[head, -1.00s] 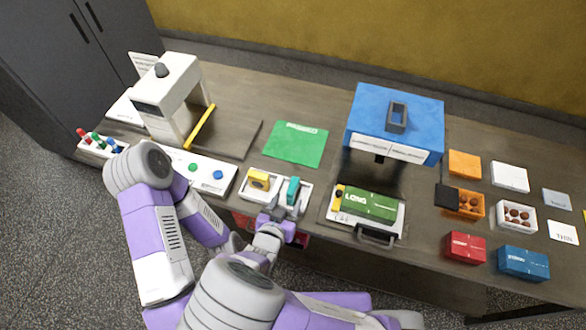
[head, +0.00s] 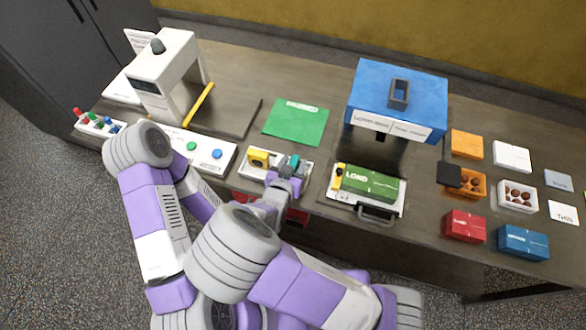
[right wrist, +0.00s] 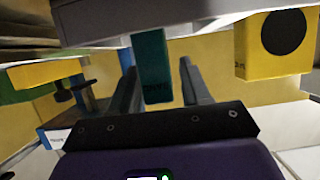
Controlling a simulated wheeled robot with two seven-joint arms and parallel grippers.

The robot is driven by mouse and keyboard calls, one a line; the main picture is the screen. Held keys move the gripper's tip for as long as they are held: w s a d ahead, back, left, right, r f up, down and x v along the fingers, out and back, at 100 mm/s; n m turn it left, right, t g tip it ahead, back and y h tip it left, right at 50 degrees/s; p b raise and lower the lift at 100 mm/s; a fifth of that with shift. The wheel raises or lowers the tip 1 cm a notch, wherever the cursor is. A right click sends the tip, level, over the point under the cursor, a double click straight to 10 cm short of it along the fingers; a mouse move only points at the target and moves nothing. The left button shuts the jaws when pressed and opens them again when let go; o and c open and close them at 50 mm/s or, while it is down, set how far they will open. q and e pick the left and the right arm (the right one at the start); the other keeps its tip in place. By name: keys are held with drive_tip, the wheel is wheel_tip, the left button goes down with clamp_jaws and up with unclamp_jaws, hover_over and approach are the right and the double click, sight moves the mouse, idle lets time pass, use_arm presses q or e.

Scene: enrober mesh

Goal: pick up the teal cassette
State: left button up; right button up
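The teal cassette (head: 295,160) stands in the right part of a white two-slot holder (head: 304,172) near the table's front edge. My right gripper (head: 290,172) is at the cassette and covers its lower part in the head view. In the right wrist view the teal cassette (right wrist: 153,65) shows between the two dark fingers (right wrist: 160,78). A gap shows on its right side, so the gripper is open around it and not closed on it.
A yellow cassette (head: 258,158) sits in the holder's left part, close beside my gripper; it also shows in the right wrist view (right wrist: 275,45). A button panel (head: 205,153) lies left, a green box (head: 369,186) in a tray right. A green mat (head: 297,122) lies behind.

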clamp_jaws()
